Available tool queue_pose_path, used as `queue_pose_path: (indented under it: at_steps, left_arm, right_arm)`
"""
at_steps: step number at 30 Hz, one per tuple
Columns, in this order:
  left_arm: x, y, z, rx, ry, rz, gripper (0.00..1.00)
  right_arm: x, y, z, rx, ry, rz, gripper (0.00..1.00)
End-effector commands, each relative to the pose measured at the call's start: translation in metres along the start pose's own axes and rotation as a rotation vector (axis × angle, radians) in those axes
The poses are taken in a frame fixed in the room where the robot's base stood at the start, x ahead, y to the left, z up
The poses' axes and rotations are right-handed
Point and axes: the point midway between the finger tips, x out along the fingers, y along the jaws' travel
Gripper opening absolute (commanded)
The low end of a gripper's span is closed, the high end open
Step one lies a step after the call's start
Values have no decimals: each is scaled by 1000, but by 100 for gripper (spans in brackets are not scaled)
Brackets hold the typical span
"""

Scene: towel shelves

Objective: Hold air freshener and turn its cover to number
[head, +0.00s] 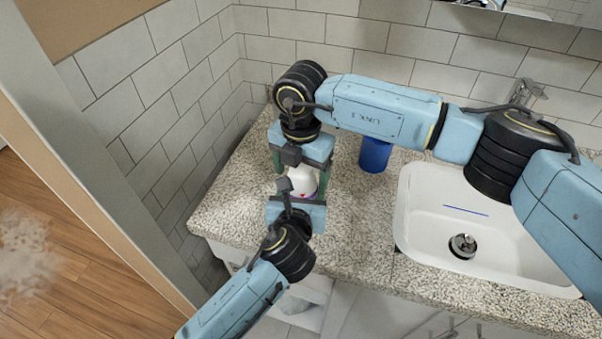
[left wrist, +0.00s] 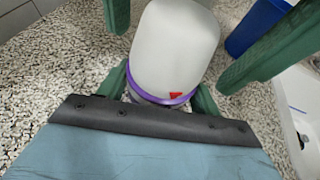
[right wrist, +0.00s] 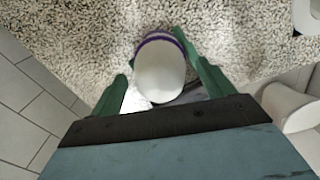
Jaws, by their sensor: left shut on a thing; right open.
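The air freshener (head: 303,181) stands on the speckled counter, a white rounded cover above a purple ring. A small red mark by the ring shows in the left wrist view (left wrist: 178,28). My left gripper (left wrist: 163,88) is shut on its lower part, around the purple ring or just below; the base is mostly hidden. My right gripper (head: 301,166) is above with its fingers open on both sides of the white cover, seeming apart from it. The cover also shows between its fingers in the right wrist view (right wrist: 160,72).
A blue cup (head: 375,154) stands on the counter (head: 350,215) right of the air freshener, close to my right gripper. The white sink (head: 413,225) with its tap (head: 527,93) is further right. A tiled wall (head: 165,110) rises at the left and back.

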Motion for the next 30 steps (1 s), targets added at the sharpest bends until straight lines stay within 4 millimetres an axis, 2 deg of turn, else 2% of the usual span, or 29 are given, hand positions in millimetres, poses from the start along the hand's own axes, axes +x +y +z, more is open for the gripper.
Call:
queue_pose_path:
  at_steps: [3,12,23,30]
  left_arm:
    - [0,0,-1,1,2,0,34]
    - [0,0,-1,1,2,0,34]
    - [0,0,-1,1,2,0,34]
    - [0,0,-1,0,2,0,34]
  right_arm:
    - [8,0,0,0,0,0,81]
    - [10,0,0,-1,-1,0,81]
    - [10,0,0,-1,-1,0,36]
    - [10,0,0,-23,-1,0,36]
